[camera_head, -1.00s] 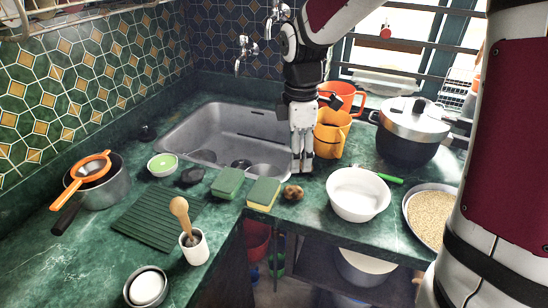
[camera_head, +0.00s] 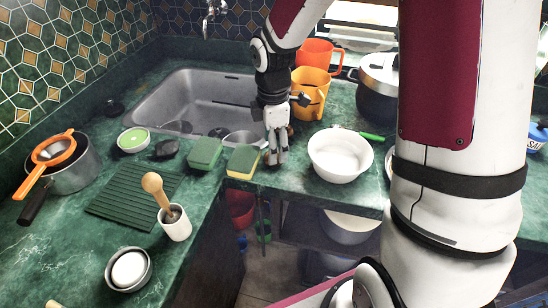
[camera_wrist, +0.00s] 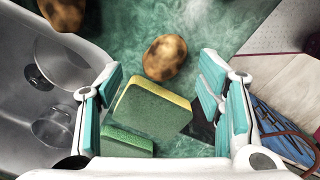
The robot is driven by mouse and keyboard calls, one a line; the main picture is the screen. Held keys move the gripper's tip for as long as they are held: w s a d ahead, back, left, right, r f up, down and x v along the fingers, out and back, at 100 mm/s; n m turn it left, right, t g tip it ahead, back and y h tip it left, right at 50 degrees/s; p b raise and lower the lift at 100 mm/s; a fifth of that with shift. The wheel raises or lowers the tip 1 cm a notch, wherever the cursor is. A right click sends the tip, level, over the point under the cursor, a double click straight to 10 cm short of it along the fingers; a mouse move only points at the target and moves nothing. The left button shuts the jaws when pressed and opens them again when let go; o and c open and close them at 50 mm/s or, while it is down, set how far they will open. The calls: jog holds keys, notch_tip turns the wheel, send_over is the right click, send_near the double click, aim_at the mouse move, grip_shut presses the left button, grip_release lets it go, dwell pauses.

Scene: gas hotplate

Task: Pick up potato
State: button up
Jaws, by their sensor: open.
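A brown, dark-spotted potato (camera_wrist: 165,58) lies on the green counter in the wrist view, just beyond a green and yellow sponge. It is between the lines of my open fingers, towards their tips, with nothing gripped. A second potato (camera_wrist: 62,14) is cut off at the upper left of the wrist view. My gripper (camera_head: 276,158) points down at the counter in the head view, right beside the sponge (camera_head: 243,160). It hides the nearer potato there. A small brown patch (camera_head: 290,130) behind the gripper seems to be the other potato.
The sink (camera_head: 200,98) is behind and left of my gripper. A white bowl (camera_head: 340,155) stands close on the right, with orange mugs (camera_head: 312,85) behind. Another sponge (camera_head: 204,152) lies to the left. The counter's front edge is near.

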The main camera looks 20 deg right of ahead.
jog(key=shift+s+d+f, duration=0.1)
jog(key=shift+s+f, duration=0.1)
jog(key=shift+f, duration=1.6)
jog(key=c, duration=1.2)
jog(key=shift+r, duration=0.15)
jog(key=shift+r, duration=0.6)
notch_tip(320, 180, up, 2)
jog(key=shift+r, duration=0.1)
jog(key=s, duration=0.4)
jog(key=s+a+r+p, duration=0.1)
jog(key=s, duration=0.9)
jog(key=shift+a+r+p, duration=0.15)
jog(key=shift+a+p, duration=0.05)
jog(key=shift+p, duration=0.2)
jog(key=shift+s+a+p, duration=0.15)
jog(key=shift+s+p, duration=0.75)
jog(key=shift+s, duration=0.05)
